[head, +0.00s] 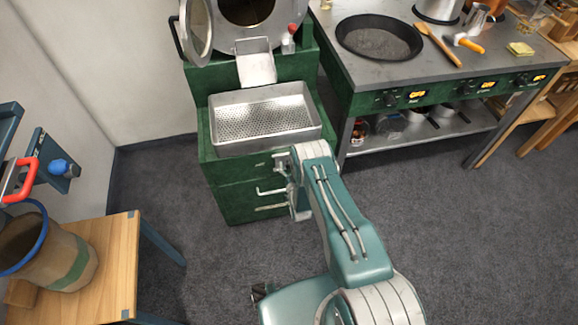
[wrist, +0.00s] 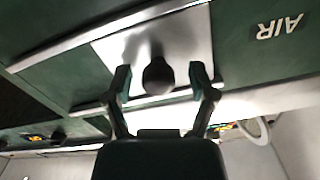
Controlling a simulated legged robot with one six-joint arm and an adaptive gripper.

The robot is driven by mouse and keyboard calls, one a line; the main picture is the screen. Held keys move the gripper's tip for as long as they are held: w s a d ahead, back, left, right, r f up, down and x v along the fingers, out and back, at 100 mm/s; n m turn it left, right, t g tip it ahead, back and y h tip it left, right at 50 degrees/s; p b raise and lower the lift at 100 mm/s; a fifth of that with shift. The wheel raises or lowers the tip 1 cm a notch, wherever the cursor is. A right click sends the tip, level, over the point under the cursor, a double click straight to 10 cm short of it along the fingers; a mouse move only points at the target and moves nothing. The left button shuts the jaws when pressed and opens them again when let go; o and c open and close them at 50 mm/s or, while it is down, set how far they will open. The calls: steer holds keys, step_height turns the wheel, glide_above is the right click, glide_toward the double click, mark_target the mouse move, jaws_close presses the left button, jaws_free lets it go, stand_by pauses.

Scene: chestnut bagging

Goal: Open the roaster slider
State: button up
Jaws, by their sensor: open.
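The green roaster (head: 232,180) stands at the back centre in the head view, with a round metal drum opening, a chute (head: 256,66) and a perforated metal tray (head: 222,128). In the wrist view, a dark round knob (wrist: 158,77) sits on a light metal plate (wrist: 186,38), with AIR lettering upside down on the green panel to the right. My gripper (wrist: 160,84) is open, with one finger on each side of the knob. I cannot tell whether either finger touches it. In the head view, my gripper (head: 289,188) is in front of the roaster's lower front and hides part of it.
A steel cooking bench (head: 372,82) with a black pan (head: 378,40) and a wooden spatula (head: 437,43) stands at the right. A wooden table (head: 112,262) with a blue-rimmed sack or bucket (head: 70,262) is at the left. Grey floor (head: 170,215) lies open between them.

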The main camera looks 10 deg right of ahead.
steer(key=shift+d, duration=0.1)
jaws_close()
steer(key=d, duration=0.8)
steer(key=shift+d, duration=0.4)
steer(key=shift+r, duration=0.1)
jaws_free()
steer(key=shift+w, duration=0.1)
steer(key=s, duration=1.2)
